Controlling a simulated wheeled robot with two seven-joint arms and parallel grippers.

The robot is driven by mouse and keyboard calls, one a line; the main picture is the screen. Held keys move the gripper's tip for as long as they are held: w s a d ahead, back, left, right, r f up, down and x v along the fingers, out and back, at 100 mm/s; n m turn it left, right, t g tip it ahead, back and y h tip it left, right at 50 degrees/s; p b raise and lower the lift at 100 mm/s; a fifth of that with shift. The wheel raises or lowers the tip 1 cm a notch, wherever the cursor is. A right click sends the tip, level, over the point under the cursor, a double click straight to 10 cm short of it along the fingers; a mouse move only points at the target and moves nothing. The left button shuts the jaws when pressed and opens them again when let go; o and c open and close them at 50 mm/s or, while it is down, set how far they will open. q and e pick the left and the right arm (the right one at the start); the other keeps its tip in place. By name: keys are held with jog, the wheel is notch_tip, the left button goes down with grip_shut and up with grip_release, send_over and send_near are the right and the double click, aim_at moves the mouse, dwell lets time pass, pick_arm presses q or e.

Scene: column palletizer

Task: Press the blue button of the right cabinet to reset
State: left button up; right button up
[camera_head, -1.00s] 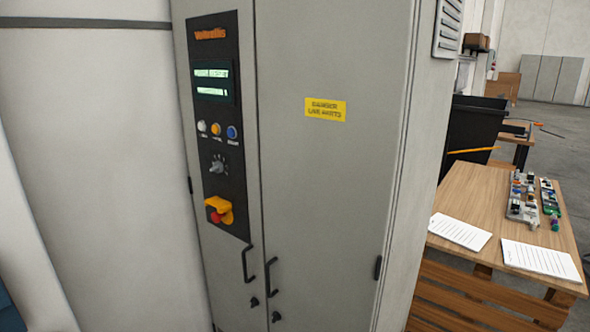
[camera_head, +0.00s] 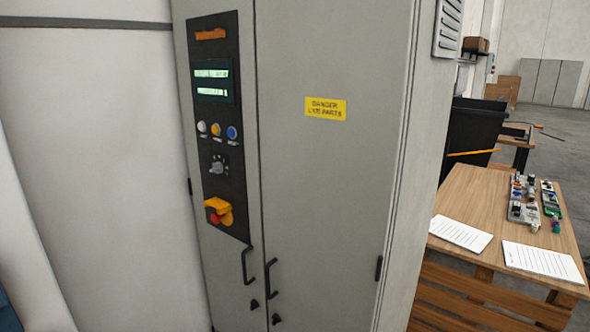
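A tall grey cabinet (camera_head: 325,190) stands in the middle of the head view. A dark control panel (camera_head: 232,175) is on its left door. The blue button (camera_head: 232,132) is the rightmost of three in a row, beside an orange button (camera_head: 216,129) and a white button (camera_head: 202,127). A lit green display (camera_head: 212,82) is above them. A rotary knob (camera_head: 217,168) and a red button with a yellow guard (camera_head: 218,211) are below. Neither of my grippers shows in this view.
Door handles (camera_head: 271,278) stick out low on the cabinet. A wooden table (camera_head: 480,200) with papers (camera_head: 541,262) and small electronic parts (camera_head: 524,200) stands to the right. A black bin (camera_head: 475,125) is behind it. A pale wall or panel (camera_head: 95,130) is at left.

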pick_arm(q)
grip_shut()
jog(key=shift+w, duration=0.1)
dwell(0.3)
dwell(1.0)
